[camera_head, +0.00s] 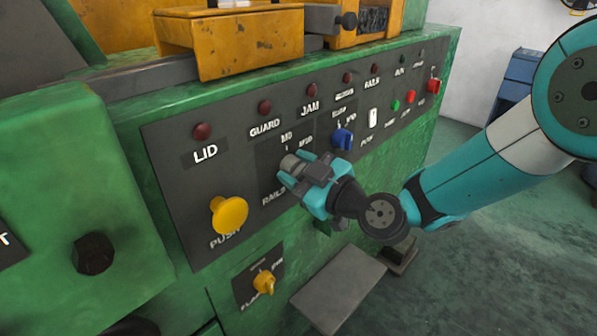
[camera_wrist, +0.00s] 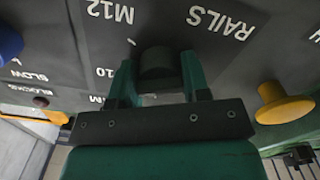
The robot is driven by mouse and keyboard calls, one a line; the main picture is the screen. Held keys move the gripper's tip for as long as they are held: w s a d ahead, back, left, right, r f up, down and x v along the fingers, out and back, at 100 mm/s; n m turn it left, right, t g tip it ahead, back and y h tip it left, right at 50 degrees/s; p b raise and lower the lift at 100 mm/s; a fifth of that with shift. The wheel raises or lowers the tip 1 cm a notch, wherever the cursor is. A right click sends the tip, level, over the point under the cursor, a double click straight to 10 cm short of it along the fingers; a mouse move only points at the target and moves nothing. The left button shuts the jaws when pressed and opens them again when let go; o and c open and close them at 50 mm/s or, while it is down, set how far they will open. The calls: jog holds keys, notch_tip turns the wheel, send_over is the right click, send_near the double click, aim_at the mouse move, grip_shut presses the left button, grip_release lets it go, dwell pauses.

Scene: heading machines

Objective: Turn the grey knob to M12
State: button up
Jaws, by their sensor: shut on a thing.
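The grey knob (camera_head: 290,164) is a short dark-grey cylinder on the black control panel, above the RAILS label. My gripper (camera_head: 297,171) reaches it from the lower right, and its fingers are shut on the knob. In the wrist view the knob (camera_wrist: 156,62) sits between the two teal fingers of my gripper (camera_wrist: 158,72). The M12 label (camera_wrist: 110,12) lies up and left of the knob there, with a small white tick (camera_wrist: 131,42) between them. A label ending in 10 is partly hidden by my gripper. I cannot see the knob's pointer.
A yellow push button (camera_head: 229,215) stands out left of the knob. A blue knob (camera_head: 342,138) is close on the right. A yellow selector (camera_head: 264,282) sits below on the green machine. Red lamps (camera_head: 264,107) line the panel top.

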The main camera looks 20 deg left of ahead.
jog(key=m+b, duration=0.2)
jog(key=m, duration=0.2)
jog(key=shift+f+m, duration=0.15)
jog(key=shift+m, duration=0.25)
jog(key=m+b, duration=0.1)
jog(key=m, duration=0.5)
jog(key=shift+s+a, duration=0.1)
jog(key=shift+s, duration=0.05)
jog(key=o, duration=0.9)
